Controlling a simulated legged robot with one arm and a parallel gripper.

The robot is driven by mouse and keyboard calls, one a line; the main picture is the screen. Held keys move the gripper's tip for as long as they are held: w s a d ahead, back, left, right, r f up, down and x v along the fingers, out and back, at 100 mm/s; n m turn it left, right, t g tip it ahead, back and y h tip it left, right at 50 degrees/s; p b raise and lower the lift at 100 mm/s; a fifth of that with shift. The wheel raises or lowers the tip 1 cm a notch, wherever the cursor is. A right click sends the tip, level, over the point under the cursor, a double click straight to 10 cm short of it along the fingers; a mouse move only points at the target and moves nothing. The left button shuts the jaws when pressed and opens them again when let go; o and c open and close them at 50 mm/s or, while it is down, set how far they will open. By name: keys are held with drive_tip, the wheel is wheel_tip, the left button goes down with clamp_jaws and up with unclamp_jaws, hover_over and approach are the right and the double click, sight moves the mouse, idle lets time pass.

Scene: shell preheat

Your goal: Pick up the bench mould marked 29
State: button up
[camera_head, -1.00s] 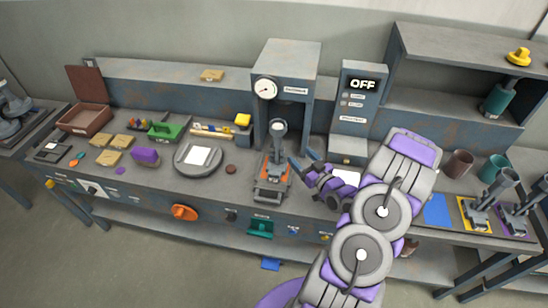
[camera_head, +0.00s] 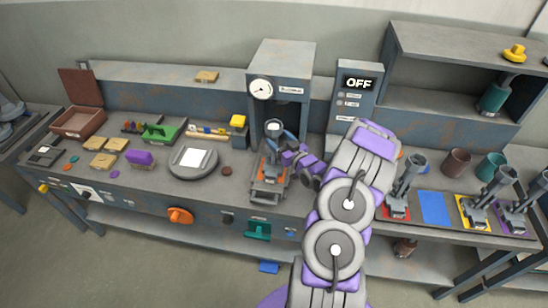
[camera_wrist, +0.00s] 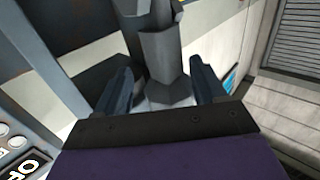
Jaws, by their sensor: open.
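In the wrist view the dark neck (camera_wrist: 163,50) rises between my two open fingers (camera_wrist: 160,85), with gaps visible on both sides. Three similar moulds stand at the right on a red pad (camera_head: 395,213), a yellow pad (camera_head: 465,222) and a purple pad (camera_head: 510,222). I cannot read the number 29 on any of them.
The press (camera_head: 280,85) with its gauge stands behind the mould. A control box reading OFF (camera_head: 356,90) is to its right. A round plate (camera_head: 194,162) lies left on the bench. A blue pad (camera_head: 434,207) is bare. Brown (camera_head: 456,162) and teal (camera_head: 490,166) cups stand at right.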

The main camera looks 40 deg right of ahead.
drive_tip(key=w, duration=0.3)
drive_tip(key=shift+w+a+f+b, duration=0.15)
drive_tip(key=shift+w+a+b, duration=0.1)
drive_tip(key=shift+b, duration=0.1)
drive_tip(key=shift+w+d, duration=0.1)
drive_tip(key=shift+w, duration=0.4)
clamp_jaws()
